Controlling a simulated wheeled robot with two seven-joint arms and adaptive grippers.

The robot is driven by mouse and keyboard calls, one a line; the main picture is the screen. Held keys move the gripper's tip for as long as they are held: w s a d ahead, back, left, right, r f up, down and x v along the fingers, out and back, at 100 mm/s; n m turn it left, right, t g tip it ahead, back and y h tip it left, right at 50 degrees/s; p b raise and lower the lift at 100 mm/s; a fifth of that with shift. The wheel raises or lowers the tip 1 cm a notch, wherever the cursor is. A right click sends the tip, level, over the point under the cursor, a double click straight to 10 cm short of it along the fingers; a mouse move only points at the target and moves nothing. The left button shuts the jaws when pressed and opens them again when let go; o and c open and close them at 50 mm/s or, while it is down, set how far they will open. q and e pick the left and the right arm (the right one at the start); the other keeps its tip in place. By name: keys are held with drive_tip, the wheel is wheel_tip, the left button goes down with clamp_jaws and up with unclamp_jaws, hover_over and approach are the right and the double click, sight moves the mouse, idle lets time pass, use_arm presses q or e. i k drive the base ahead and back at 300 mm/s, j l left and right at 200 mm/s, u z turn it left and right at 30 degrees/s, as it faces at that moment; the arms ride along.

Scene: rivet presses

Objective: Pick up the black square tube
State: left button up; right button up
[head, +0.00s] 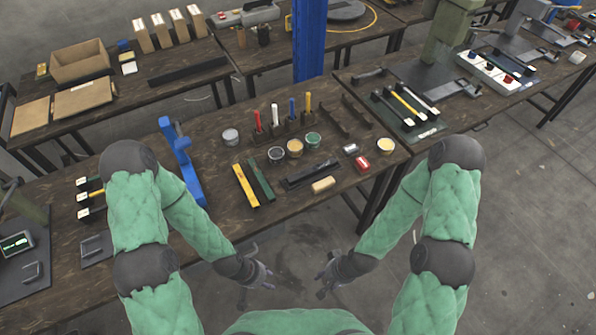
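A black bar-shaped piece (312,173), which looks like the black square tube, lies on the near dark wooden table (215,205), close to its front edge. A yellow bar (245,186) and a dark green bar (261,180) lie side by side to its left. My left gripper (258,288) is open and empty, below the front edge in the picture. My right gripper (323,287) looks open and empty, to the right of the left one. Both are apart from the black piece.
A tan block (323,185), a red tin (361,164) and several round cans sit around the black piece. A long dark bar (188,71) lies on the back left table.

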sight(322, 166)
drive_tip(key=l+u, duration=0.25)
drive_tip(key=u, duration=0.2)
drive_tip(key=l+u, duration=0.25)
drive_tip(key=u, duration=0.2)
drive_tip(key=k+l+u, duration=0.15)
drive_tip(key=u, duration=0.3)
drive_tip(key=k+l, duration=0.1)
drive_tip(key=l, duration=0.15)
drive_tip(key=k+l, duration=0.1)
drive_tip(key=i+l, duration=0.1)
drive_tip(key=i, duration=0.4)
